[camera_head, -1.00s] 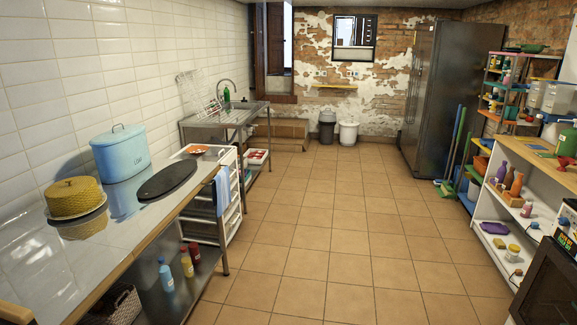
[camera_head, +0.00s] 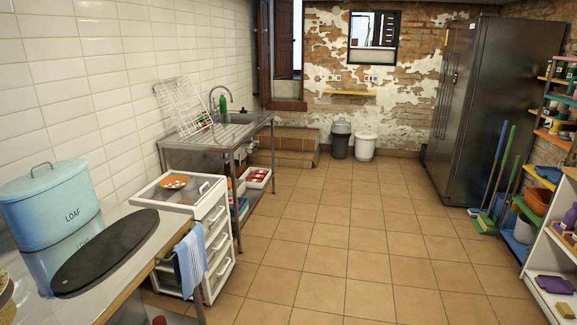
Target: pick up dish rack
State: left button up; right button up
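The white wire dish rack (camera_head: 184,106) leans upright against the tiled wall at the left. It stands on the drainboard of the metal sink unit (camera_head: 215,135), left of the basin and tap. It looks empty. It is across the room from me, beyond the near counter and the white drawer unit. Neither of my grippers is in view.
The near counter (camera_head: 150,243) at left holds a blue LOAF bin (camera_head: 50,212) and a black oval board (camera_head: 105,252). A white drawer unit (camera_head: 215,245) stands before the sink. Shelves (camera_head: 552,250) and a fridge (camera_head: 488,105) line the right. The tiled floor (camera_head: 330,235) between is clear.

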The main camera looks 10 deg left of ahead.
aim_at(155, 88)
jog(key=i, duration=1.9)
jog(key=i+l+u, duration=0.15)
jog(key=i+u, duration=0.3)
jog(key=i, duration=0.15)
jog(key=i+l+u, duration=0.3)
jog(key=i+u, duration=0.15)
jog(key=i+l+u, duration=0.4)
jog(key=i+l, duration=0.15)
jog(key=i, duration=0.05)
